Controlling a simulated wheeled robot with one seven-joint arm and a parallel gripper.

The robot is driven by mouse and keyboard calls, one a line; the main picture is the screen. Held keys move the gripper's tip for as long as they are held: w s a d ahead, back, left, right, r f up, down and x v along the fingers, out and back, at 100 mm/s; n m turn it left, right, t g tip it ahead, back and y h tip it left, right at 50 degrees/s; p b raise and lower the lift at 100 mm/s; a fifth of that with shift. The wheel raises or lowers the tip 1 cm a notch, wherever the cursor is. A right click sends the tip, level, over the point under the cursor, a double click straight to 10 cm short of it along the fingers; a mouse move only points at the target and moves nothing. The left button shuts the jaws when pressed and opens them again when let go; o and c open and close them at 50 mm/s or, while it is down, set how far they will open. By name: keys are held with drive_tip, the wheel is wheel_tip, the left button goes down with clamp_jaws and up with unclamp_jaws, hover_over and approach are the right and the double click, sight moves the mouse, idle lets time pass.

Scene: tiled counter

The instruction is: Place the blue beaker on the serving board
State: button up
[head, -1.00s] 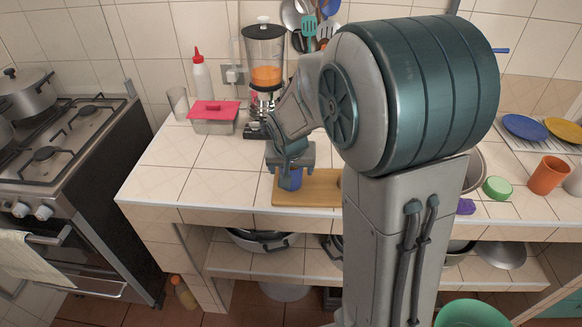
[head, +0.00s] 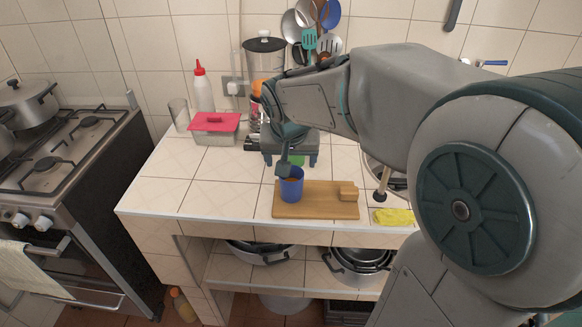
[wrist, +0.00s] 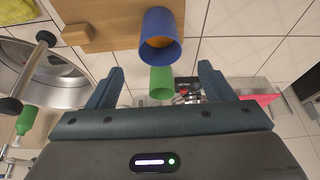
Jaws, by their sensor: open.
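The blue beaker (head: 291,187) stands upright on the left end of the wooden serving board (head: 325,208). In the wrist view the beaker (wrist: 158,28) shows its open rim and something orange-brown inside, with the board (wrist: 112,22) beside and behind it. My gripper (head: 287,168) is behind and above the beaker in the head view, partly hidden by its own body. In the wrist view the two fingers of my gripper (wrist: 162,84) are spread wide, with the beaker beyond the tips. Nothing is held.
A green cup (wrist: 160,82) stands just behind the beaker, between my fingers in the wrist view. A small wooden block (head: 348,191) is on the board's right end. A yellow cloth (head: 393,217) lies right of it. A red-lidded container (head: 214,128) and blender (head: 264,68) stand behind.

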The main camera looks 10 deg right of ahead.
drive_tip(key=s+d+f+n, duration=0.1)
drive_tip(key=s, duration=0.8)
drive_tip(key=s+d+f+n+g+y, duration=0.1)
drive_tip(key=s+n, duration=0.1)
drive_tip(key=s, duration=0.6)
drive_tip(key=shift+s+f, duration=0.4)
